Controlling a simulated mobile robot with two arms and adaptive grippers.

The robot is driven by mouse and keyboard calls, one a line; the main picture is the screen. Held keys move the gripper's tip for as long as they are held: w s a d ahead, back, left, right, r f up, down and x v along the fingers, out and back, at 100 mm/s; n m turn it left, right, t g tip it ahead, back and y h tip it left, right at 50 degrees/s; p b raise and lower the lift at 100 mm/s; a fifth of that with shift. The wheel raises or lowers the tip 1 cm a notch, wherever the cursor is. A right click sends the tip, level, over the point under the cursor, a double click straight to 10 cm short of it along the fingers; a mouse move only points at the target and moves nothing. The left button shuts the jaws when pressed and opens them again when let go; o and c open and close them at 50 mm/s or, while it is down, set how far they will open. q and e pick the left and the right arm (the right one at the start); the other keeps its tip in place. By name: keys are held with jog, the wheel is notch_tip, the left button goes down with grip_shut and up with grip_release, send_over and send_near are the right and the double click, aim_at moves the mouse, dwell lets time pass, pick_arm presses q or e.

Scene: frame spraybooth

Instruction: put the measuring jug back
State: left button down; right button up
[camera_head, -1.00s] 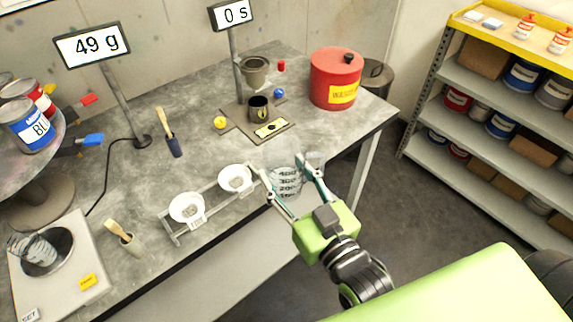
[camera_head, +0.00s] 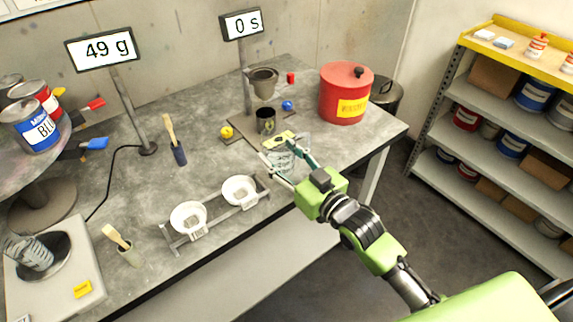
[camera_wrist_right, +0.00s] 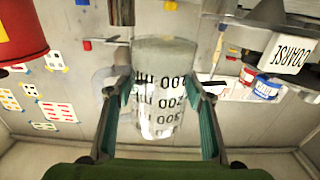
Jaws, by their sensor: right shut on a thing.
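The measuring jug (camera_head: 281,161) is clear with dark graduation marks. My right gripper (camera_head: 285,157) is shut on it, a finger on each side, over the bench just in front of the cup stand. In the right wrist view the jug (camera_wrist_right: 162,92) sits between the two fingers of the gripper (camera_wrist_right: 162,105), its numbers appearing upside down. I cannot tell whether its base touches the bench. A second clear container with markings (camera_head: 36,256) stands tilted in the picture on the scale (camera_head: 60,295) at the left. My left gripper is not in view.
The bench (camera_head: 215,150) also holds a two-pan balance (camera_head: 213,229), the stand with a dark cup (camera_head: 266,121), a yellow ball (camera_head: 226,132) and a red waste can (camera_head: 345,100). Brushes in holders stand left. Bare bench lies right of the jug.

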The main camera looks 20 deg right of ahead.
aim_at(287, 167)
jog(key=f, duration=0.1)
jog(key=w+d, duration=0.1)
jog(key=f, duration=0.1)
jog(key=shift+w+d+f, duration=0.3)
jog(key=f, duration=0.3)
jog(key=shift+w+d+p, duration=0.2)
jog(key=shift+p, duration=0.1)
jog(key=shift+f, duration=0.35)
jog(key=shift+f, duration=0.1)
jog(key=o, duration=1.2)
jog(key=shift+o, duration=0.2)
